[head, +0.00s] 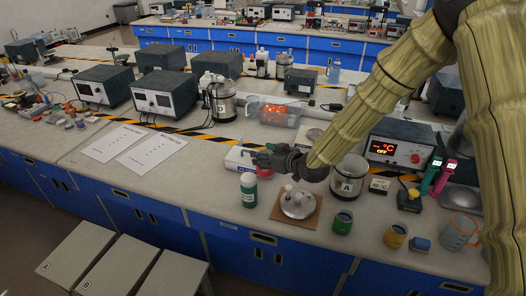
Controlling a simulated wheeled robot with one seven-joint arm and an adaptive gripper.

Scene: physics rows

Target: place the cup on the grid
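I cannot tell which one is the task's cup. No clear grid shows; two white sheets (112,143) (160,152) with small faint marks lie flat left of centre. My gripper (260,156) points left above the bench, left of the cups and right of the sheets. Its fingers are small and dark, so I cannot tell whether they are open or hold anything.
Below my gripper stand a green-and-white bottle (248,190) and a metal dish (298,203) on a brown board. A white-and-red box (238,158) is beside the gripper. A kettle marked A (348,178) is right. Bare bench lies left of the bottle.

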